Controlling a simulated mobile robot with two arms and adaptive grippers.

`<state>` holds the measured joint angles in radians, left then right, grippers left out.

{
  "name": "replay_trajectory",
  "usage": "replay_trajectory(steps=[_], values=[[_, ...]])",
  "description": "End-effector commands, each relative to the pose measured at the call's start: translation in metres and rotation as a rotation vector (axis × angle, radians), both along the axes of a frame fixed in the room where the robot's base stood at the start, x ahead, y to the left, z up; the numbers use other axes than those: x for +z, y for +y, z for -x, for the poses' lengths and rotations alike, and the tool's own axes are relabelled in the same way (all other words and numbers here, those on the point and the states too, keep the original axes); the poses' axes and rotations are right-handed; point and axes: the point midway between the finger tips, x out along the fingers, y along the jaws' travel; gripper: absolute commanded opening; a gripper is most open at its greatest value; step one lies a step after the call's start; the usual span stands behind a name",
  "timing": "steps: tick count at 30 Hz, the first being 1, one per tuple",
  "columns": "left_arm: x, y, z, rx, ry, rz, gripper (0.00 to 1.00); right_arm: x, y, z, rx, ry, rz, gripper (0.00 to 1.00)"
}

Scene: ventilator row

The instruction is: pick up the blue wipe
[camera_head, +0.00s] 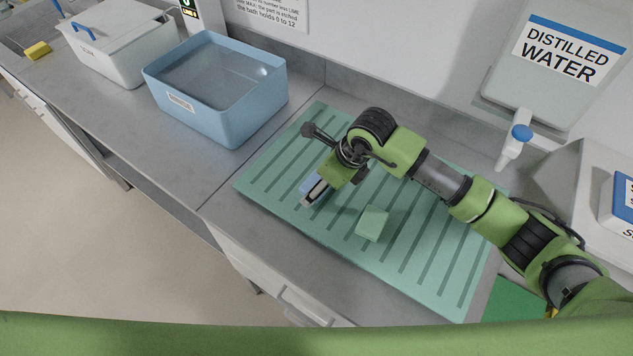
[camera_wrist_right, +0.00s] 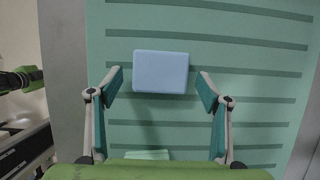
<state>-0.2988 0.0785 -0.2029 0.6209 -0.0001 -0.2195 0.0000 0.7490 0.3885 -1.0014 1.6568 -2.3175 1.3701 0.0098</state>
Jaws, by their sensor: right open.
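The blue wipe (camera_wrist_right: 161,72) is a light blue block lying on the green ribbed mat (camera_wrist_right: 255,123). In the head view the wipe (camera_head: 309,183) is partly hidden by my right gripper (camera_head: 314,194). In the right wrist view my right gripper (camera_wrist_right: 160,85) is open, its two fingers apart on either side of the wipe's near edge. The wipe appears between and slightly beyond the fingertips, with no contact visible.
A green block (camera_head: 373,223) lies on the mat near the gripper. A blue water-filled basin (camera_head: 232,120), a white lidded box (camera_head: 140,48) and a yellow block (camera_head: 38,50) stand left. A distilled water tank (camera_head: 545,85) with a tap is at upper right.

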Motion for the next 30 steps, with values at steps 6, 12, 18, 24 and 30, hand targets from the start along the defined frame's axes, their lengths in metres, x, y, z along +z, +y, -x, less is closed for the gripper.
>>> replay_trajectory(steps=[6, 12, 18, 24, 30], values=[[-0.001, 0.003, 0.002, 0.003, 0.003, -0.003, 0.0, 0.0, 0.0, 0.0, 0.0, 0.0, 0.0, 0.37], [-0.001, 0.003, 0.002, 0.004, 0.003, -0.003, 0.0, 0.0, 0.0, 0.0, 0.0, 0.0, 0.0, 0.36], [-0.001, 0.003, 0.002, 0.004, 0.003, -0.003, 0.0, 0.002, 0.0, 0.0, 0.0, -0.001, -0.001, 0.36], [-0.006, 0.003, 0.002, 0.003, 0.003, -0.003, 0.0, 0.016, 0.0, -0.001, 0.0, -0.004, -0.001, 0.36], [-0.018, 0.003, 0.002, 0.003, 0.003, -0.003, 0.0, 0.044, -0.004, 0.011, 0.003, -0.004, -0.001, 0.36]])
